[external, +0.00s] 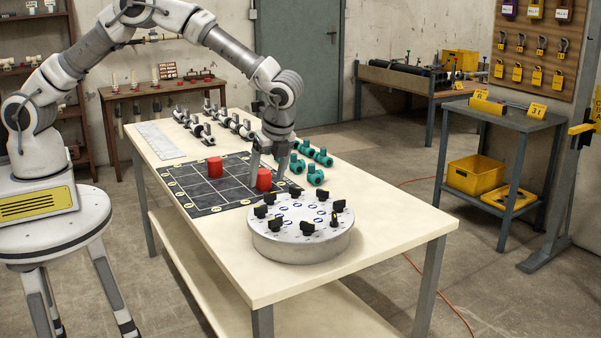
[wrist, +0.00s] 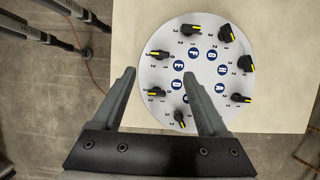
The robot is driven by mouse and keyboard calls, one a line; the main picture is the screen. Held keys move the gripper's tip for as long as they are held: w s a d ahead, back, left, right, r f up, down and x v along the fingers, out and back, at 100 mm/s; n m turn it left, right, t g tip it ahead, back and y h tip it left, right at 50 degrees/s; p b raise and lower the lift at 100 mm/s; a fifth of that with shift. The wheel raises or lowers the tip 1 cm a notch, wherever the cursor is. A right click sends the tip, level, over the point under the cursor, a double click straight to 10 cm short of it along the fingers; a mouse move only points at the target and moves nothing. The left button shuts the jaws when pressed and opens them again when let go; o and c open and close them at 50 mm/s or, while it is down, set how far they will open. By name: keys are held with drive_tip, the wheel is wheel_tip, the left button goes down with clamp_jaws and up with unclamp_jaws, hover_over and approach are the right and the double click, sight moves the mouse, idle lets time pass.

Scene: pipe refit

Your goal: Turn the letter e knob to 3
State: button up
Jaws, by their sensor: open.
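A round grey dial board (external: 300,243) stands at the near end of the table, with several black knobs around its rim. The wrist view shows its white top (wrist: 200,73), blue letter discs, small numbers and yellow pointer marks. The knob beside the disc that seems to read E (wrist: 157,91) is at the left; its setting is too small to read. My gripper (external: 265,178) is open and empty, pointing down behind the board. In the wrist view its fingertips (wrist: 159,73) lie either side of that knob in the picture, apart from it; height is unclear.
A red cylinder (external: 214,167) stands on the black gridded mat (external: 210,194); another red cylinder (external: 264,180) shows between my fingers in the external view. Teal valve fittings (external: 315,175) and grey fittings line the far side. The table's near right corner (external: 400,240) is clear.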

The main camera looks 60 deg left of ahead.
sight(261, 206)
drive_tip(key=x, duration=1)
drive_tip(key=shift+p, duration=0.3)
drive_tip(key=shift+c, duration=0.2)
clamp_jaws()
